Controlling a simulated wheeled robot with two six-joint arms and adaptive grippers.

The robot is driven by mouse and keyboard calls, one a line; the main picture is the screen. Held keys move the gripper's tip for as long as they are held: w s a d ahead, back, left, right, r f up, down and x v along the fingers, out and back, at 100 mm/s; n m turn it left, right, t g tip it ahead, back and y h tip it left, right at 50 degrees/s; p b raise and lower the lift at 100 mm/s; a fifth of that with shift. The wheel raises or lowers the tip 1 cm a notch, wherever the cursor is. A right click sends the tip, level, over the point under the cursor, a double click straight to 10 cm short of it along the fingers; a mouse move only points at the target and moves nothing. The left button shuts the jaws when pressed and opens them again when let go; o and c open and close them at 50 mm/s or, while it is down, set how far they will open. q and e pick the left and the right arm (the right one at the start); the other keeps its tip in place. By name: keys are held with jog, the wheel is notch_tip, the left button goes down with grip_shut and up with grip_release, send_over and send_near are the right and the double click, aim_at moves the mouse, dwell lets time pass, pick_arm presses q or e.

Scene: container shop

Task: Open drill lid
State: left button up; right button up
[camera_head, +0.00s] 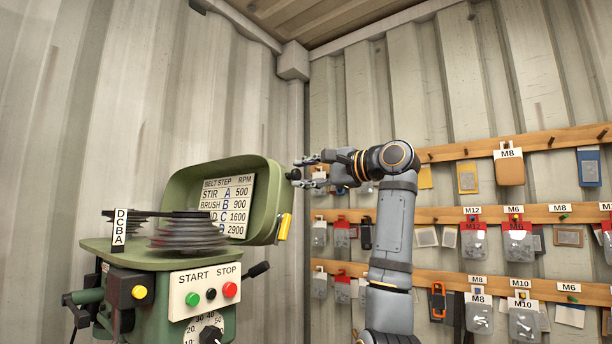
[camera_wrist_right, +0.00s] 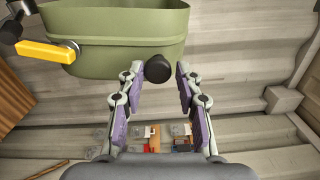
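The green drill lid (camera_head: 263,181) stands swung up on the drill press (camera_head: 150,255), its inside with the belt-step label facing the head camera. The stepped pulleys (camera_head: 190,235) are uncovered in front of it. A black knob (camera_head: 294,174) sits at the lid's right side; it also shows in the right wrist view (camera_wrist_right: 158,68). My right gripper (camera_head: 312,172) is beside that side of the lid. In the wrist view its two fingers (camera_wrist_right: 160,82) are apart, with the knob between or just beyond the tips and small gaps on both sides. My left gripper is out of view.
A yellow handle (camera_head: 284,227) is on the lid's lower right; it also shows in the wrist view (camera_wrist_right: 45,52). The START/STOP panel (camera_head: 205,290) is on the drill's front. Wooden rails (camera_head: 450,213) with hanging hardware packs line the right wall behind my arm.

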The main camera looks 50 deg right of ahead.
jog(key=shift+o, duration=1.2)
jog(key=shift+a, duration=0.15)
jog(key=shift+w+a, duration=0.1)
jog(key=shift+a, duration=0.05)
jog(key=shift+s, duration=0.2)
jog(key=s, duration=1.1)
jog(key=shift+s+d, duration=0.3)
jog(key=shift+d, duration=0.15)
